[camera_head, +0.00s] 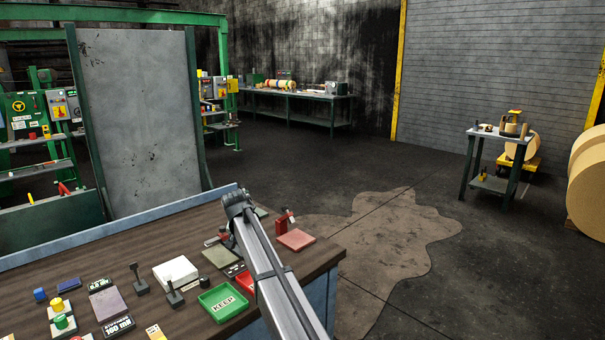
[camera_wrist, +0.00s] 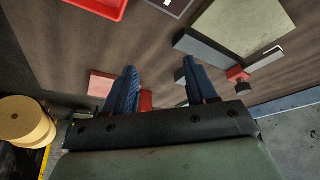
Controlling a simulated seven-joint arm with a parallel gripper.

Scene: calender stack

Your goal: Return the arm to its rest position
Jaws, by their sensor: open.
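In the head view my arm reaches from the bottom edge over the right part of the wooden table (camera_head: 70,247). The end of my arm is near the table's back edge, and the fingers cannot be made out there. A flat pinkish-red block (camera_head: 296,239) and a small red device (camera_head: 283,222) are to its right. The block also shows beside the left finger in the wrist view (camera_wrist: 102,84).
A green KEEP tray (camera_head: 222,303), a white block (camera_head: 175,271), a grey-green plate (camera_head: 220,257) and several small items lie on the table. Part of a red tray (camera_head: 245,283) shows behind my arm. A tall grey panel (camera_head: 138,110) stands beyond. Floor right of the table is open.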

